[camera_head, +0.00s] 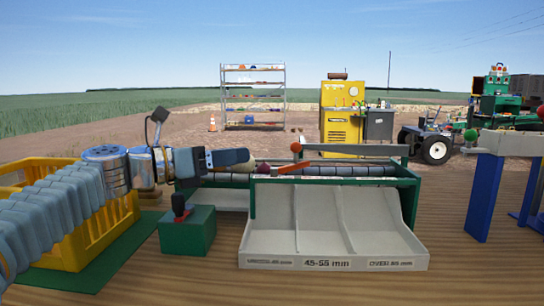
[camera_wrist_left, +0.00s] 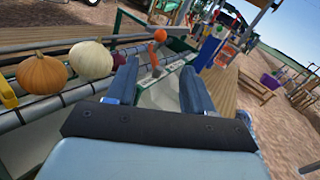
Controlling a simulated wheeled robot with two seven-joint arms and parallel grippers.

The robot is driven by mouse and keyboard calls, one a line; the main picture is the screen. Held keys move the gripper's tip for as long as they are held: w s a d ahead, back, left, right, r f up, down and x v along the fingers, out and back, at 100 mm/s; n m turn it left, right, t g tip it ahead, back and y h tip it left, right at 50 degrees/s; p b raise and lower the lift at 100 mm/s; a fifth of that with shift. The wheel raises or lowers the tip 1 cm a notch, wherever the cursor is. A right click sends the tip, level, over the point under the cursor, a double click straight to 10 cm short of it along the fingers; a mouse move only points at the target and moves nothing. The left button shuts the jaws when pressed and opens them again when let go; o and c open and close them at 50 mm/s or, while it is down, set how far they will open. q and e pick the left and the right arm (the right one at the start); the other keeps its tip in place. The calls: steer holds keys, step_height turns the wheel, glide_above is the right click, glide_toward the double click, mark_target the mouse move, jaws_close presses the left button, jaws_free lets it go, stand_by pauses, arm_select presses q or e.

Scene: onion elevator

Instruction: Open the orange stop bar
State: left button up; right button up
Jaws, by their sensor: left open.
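The orange stop bar (camera_head: 293,167) lies slanted over the roller channel of the sorting table in the head view. An orange ball (camera_head: 296,147) shows just above it. In the left wrist view the orange bar (camera_wrist_left: 154,58) and the ball (camera_wrist_left: 160,35) appear ahead, between the fingers in the picture. My left gripper (camera_head: 248,161) is open, with its fingers pointing right toward the bar. It is to the left of the bar and looks apart from it. Its open fingers also show in the left wrist view (camera_wrist_left: 160,70). My right gripper is not in view.
The rollers hold an orange onion (camera_wrist_left: 41,73), a white onion (camera_wrist_left: 91,60) and a purple one (camera_wrist_left: 118,58). A grey chute (camera_head: 335,225) is in front.

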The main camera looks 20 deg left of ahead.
mark_target(291, 148)
arm_select(q)
steer(key=p+x, duration=0.1)
steer(key=x, duration=1.2)
steer(key=shift+d, duration=0.1)
jaws_close()
